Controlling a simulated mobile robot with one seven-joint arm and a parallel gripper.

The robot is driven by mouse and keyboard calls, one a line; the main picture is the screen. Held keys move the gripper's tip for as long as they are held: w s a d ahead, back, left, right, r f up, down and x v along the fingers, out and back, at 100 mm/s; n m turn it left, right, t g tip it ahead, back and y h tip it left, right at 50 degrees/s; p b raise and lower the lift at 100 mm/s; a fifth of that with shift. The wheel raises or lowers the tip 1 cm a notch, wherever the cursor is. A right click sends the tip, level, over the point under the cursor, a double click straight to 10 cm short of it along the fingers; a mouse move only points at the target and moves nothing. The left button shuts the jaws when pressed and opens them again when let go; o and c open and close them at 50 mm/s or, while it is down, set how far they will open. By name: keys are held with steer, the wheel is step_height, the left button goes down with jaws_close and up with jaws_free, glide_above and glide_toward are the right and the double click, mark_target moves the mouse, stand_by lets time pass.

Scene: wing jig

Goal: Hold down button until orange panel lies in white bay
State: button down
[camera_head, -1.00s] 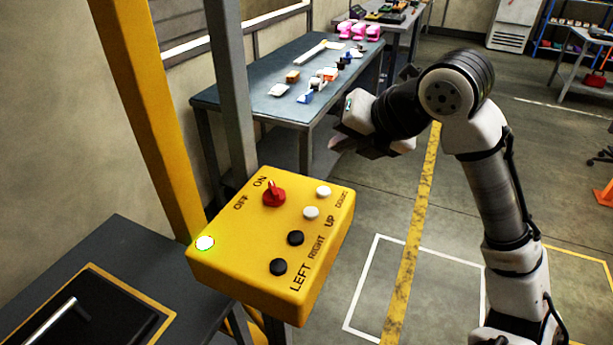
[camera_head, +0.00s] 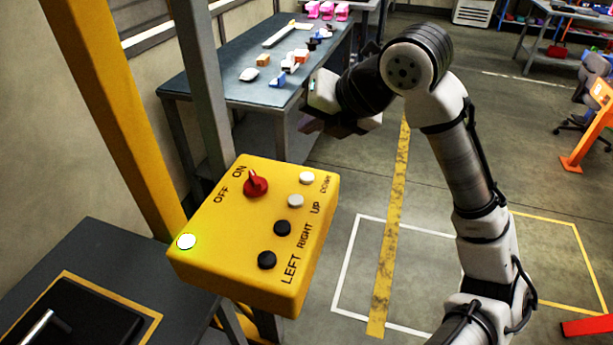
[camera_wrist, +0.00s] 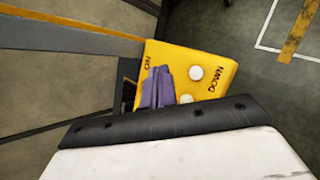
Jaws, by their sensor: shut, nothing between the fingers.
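The yellow button box (camera_head: 225,265) stands at the left centre. It has a red knob (camera_head: 256,184), white UP (camera_head: 295,201) and DOWN (camera_head: 307,178) buttons, and black RIGHT (camera_head: 282,228) and LEFT (camera_head: 267,260) buttons. My gripper (camera_head: 318,127) is shut and empty, raised beyond the box and apart from it. In the wrist view its fingers (camera_wrist: 157,88) show in front of the box, beside the white buttons. The white bay (camera_head: 345,261) is an outline on the floor, with no panel visible in it. An orange structure (camera_head: 580,145) is cut off at the right edge; I cannot tell if it is the panel.
A lit lamp (camera_head: 187,241) is on the box's left corner. A grey post (camera_head: 203,90) and yellow post (camera_head: 110,110) rise behind it. A workbench (camera_head: 235,80) with small parts is behind. A red-orange piece (camera_head: 590,326) lies at the lower right. Floor right of the box is open.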

mark_target(311, 179)
step_height(311, 179, down, 8)
steer(key=b, duration=0.5)
stand_by(1.8)
steer(key=shift+f+b, duration=0.35)
steer(key=shift+b, duration=0.3)
steer(key=shift+f+b, duration=0.4)
steer(key=shift+f, duration=0.05)
stand_by(3.0)
steer(key=shift+r+p, duration=0.6)
steer(key=shift+r, duration=0.3)
steer(key=shift+r, duration=0.1)
steer(key=shift+r+p, duration=1.75)
steer(key=shift+r, duration=0.65)
